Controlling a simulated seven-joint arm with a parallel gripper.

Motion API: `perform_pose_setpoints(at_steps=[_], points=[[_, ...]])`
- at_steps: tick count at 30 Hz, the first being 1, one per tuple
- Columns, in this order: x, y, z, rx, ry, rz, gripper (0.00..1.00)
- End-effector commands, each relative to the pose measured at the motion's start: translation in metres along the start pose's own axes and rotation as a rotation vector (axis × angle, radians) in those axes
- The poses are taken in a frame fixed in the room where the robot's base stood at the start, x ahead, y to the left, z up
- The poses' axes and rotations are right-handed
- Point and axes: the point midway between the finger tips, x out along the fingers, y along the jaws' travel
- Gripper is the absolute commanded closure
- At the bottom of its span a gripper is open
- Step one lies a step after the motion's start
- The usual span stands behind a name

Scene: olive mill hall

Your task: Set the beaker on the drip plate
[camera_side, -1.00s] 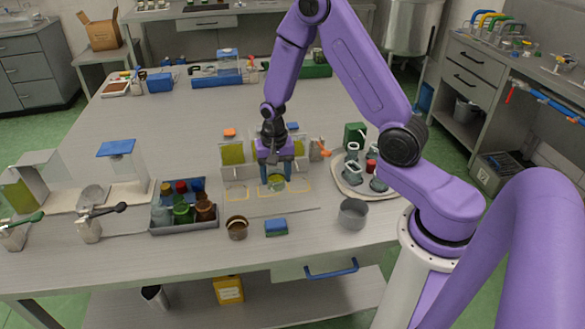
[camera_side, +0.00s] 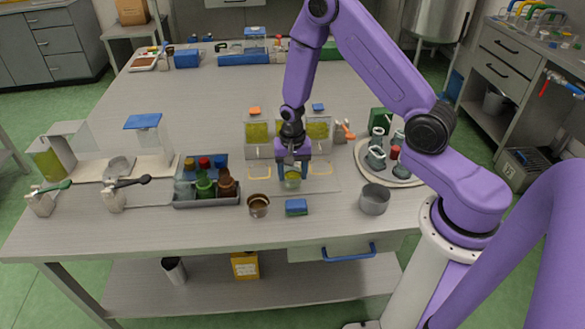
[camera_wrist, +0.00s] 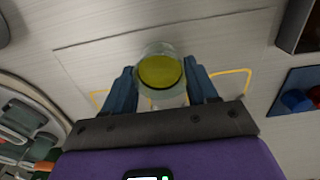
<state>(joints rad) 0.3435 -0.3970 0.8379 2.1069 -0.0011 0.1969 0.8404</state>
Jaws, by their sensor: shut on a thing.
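My gripper (camera_side: 292,173) points down and is shut on a clear beaker (camera_side: 292,182) holding yellow-green liquid. In the wrist view my gripper (camera_wrist: 161,88) has one blue finger on each side of the beaker (camera_wrist: 160,72). A thin, pale grey plate with yellow outlines, which looks like the drip plate (camera_side: 325,183), lies below; it also shows in the wrist view (camera_wrist: 90,62). The beaker is over the plate, between two outlines. I cannot tell whether its base touches the plate. The middle outline is mostly hidden by beaker and gripper.
Yellow-green containers (camera_side: 257,132) stand close behind my gripper. A blue sponge (camera_side: 296,207), a brown cup (camera_side: 258,206) and a grey pot (camera_side: 374,199) stand in front. A bottle caddy (camera_side: 208,200) is left, a round tray (camera_side: 405,180) right.

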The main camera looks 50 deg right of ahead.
Motion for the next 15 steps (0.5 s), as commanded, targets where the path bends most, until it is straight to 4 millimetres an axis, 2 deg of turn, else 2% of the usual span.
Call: perform_pose_setpoints(at_steps=[15], points=[[0.0048,-0.0003,0.0001,0.0,0.001,-0.001,0.65]])
